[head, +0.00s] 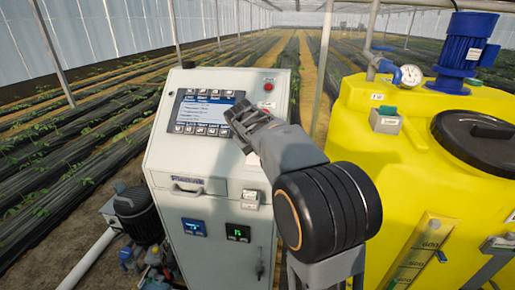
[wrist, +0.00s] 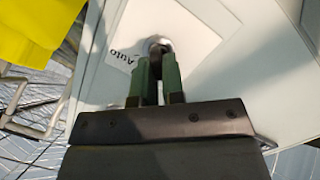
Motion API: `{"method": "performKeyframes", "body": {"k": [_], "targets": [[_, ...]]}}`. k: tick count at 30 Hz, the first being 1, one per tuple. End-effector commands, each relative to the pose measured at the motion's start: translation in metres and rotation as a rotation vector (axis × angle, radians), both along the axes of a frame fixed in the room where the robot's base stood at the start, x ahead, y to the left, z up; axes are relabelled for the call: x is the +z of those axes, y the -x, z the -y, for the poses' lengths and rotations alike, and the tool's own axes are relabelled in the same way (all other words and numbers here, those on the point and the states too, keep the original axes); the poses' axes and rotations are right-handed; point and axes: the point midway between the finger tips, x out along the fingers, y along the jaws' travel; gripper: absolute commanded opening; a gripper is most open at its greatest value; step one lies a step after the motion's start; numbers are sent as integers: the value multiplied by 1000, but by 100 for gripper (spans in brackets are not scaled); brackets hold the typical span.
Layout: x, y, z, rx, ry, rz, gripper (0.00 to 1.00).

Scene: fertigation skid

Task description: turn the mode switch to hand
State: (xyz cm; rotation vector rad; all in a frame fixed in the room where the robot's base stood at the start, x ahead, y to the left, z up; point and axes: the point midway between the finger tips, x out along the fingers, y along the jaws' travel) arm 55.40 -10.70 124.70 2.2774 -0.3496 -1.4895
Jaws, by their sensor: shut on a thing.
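My gripper (head: 240,118) is at the upper right of the white control cabinet's front, beside its screen, and hides the mode switch in the head view. In the wrist view the green fingers of my gripper (wrist: 157,68) are shut on the mode switch (wrist: 159,42), a small round metallic part on a white label plate (wrist: 185,32). The word "Auto" shows on the plate, left of the switch. The fingers cover much of the switch, so I cannot tell which way it points. No "hand" mark is visible.
The cabinet (head: 215,168) carries a screen (head: 202,108), a red button (head: 268,86), a drawer handle (head: 187,189) and two small displays. A yellow tank (head: 400,165) with a blue motor (head: 466,52) stands close on the right. A dark pump (head: 138,213) is at the lower left.

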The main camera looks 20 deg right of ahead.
Motion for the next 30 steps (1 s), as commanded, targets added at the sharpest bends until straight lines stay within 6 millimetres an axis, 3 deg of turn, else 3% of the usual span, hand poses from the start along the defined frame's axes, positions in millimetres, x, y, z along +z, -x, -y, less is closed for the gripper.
{"method": "performKeyframes", "body": {"k": [30], "targets": [[1, 3, 8, -511, -383, 258, 0]]}}
